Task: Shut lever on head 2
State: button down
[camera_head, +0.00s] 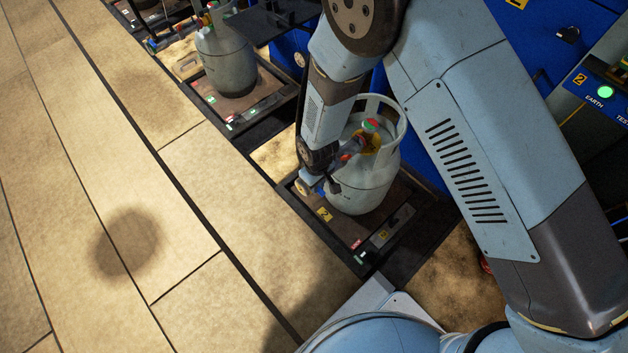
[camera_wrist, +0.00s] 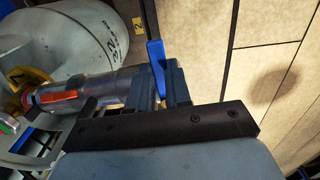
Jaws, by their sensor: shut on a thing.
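A grey gas cylinder (camera_head: 362,188) with a round collar stands upright on the scale marked 2 (camera_head: 324,214), right beside my gripper in the head view. The cylinder also fills the upper left of the wrist view (camera_wrist: 85,35). The filling head, a grey tube with an orange-red band (camera_wrist: 70,96), lies at the cylinder's valve in the wrist view. The blue lever (camera_wrist: 156,58) sticks up between the two fingers of my gripper (camera_wrist: 160,86), which is shut on it. The lever's lower end is hidden by the fingers. In the head view my arm largely hides the lever and head.
Another grey cylinder (camera_head: 224,58) stands on a scale farther back. Blue cabinets (camera_head: 425,150) and a panel with a lit green EARTH button (camera_head: 605,92) stand on the right. The tan tiled floor (camera_head: 190,230) on the left is clear.

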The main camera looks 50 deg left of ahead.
jog(key=shift+w, duration=0.7)
jog(key=c, duration=1.3)
grip_release()
jog(key=shift+a, duration=0.1)
jog(key=shift+o, duration=1.3)
jog(key=shift+s, duration=0.2)
jog(key=shift+s, duration=0.1)
notch_tip(320, 180, up, 14)
jog(key=shift+f, duration=0.2)
